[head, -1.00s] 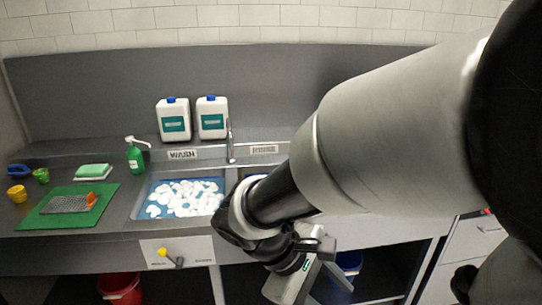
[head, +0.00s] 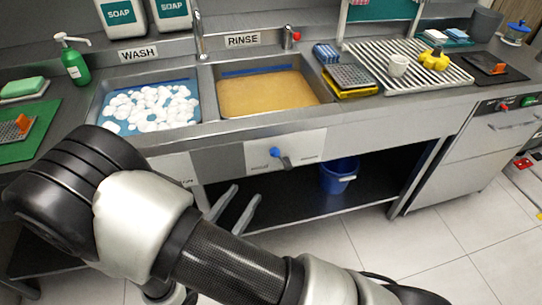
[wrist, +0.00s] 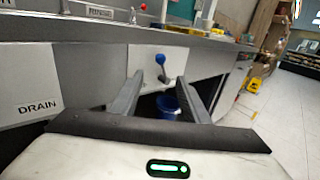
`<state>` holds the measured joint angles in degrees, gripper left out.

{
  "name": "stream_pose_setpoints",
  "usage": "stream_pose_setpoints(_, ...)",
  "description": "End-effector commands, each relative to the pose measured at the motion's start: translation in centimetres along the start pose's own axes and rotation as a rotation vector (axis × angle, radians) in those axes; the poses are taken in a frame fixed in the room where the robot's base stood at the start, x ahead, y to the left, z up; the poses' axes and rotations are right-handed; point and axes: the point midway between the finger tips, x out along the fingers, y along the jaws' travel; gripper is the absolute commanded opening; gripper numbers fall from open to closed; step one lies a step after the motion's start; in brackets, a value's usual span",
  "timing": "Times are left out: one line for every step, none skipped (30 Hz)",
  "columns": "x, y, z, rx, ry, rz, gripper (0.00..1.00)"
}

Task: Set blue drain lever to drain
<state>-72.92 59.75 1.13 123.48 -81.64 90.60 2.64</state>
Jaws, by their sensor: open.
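The blue drain lever (head: 275,153) is on a pale panel (head: 308,148) on the front of the sink counter, below the rinse basin (head: 268,93). It has a blue ball and a grey part beside it. In the wrist view the blue ball (wrist: 160,58) shows just beyond and between my fingertips. My gripper (head: 243,193) is open and empty, below and left of the lever in the head view. In the wrist view, my gripper (wrist: 160,78) has its two fingers apart, with no visible contact with the lever. The small panel markings are too small to read.
A DRAIN label (wrist: 38,107) sits on a panel at the left of the wrist view. The wash basin (head: 148,70) holds white pieces; the rinse basin holds brownish liquid. A blue bucket (head: 338,175) stands on the shelf below. Space directly before the lever looks clear.

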Motion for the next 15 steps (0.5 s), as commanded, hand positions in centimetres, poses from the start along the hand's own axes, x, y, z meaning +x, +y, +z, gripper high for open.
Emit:
stream_pose_setpoints(1.1,-0.2,0.0,-0.001,-0.001,-0.006,0.42)
stream_pose_setpoints(1.7,-0.2,-0.1,0.0,0.0,-0.006,0.42)
stream_pose_setpoints(2.6,-0.2,-0.1,0.0,0.0,-0.007,0.42)
stream_pose_setpoints(3.2,-0.2,0.0,0.0,-0.001,-0.007,0.42)
stream_pose_setpoints(4.0,-0.2,0.0,0.0,-0.001,-0.008,0.42)
stream_pose_setpoints(4.8,-0.2,-0.1,0.001,0.0,-0.008,0.42)
stream_pose_setpoints(5.5,-0.2,-0.1,0.001,0.0,-0.008,0.42)
stream_pose_setpoints(6.2,-0.2,-0.1,0.001,-0.001,-0.009,0.42)
stream_pose_setpoints(7.0,-0.2,-0.1,0.001,0.0,-0.007,0.42)
stream_pose_setpoints(7.7,-0.2,-0.1,0.001,0.001,-0.009,0.42)
stream_pose_setpoints(8.4,-0.2,-0.1,0.002,0.0,-0.008,0.42)
stream_pose_setpoints(9.2,-0.2,-0.1,0.002,0.0,-0.008,0.42)
stream_pose_setpoints(9.9,-0.3,-0.1,0.002,0.0,-0.008,0.42)
stream_pose_setpoints(10.5,-0.3,-0.1,0.002,0.0,-0.009,0.42)
stream_pose_setpoints(11.3,-0.2,-0.1,0.002,0.001,-0.008,0.42)
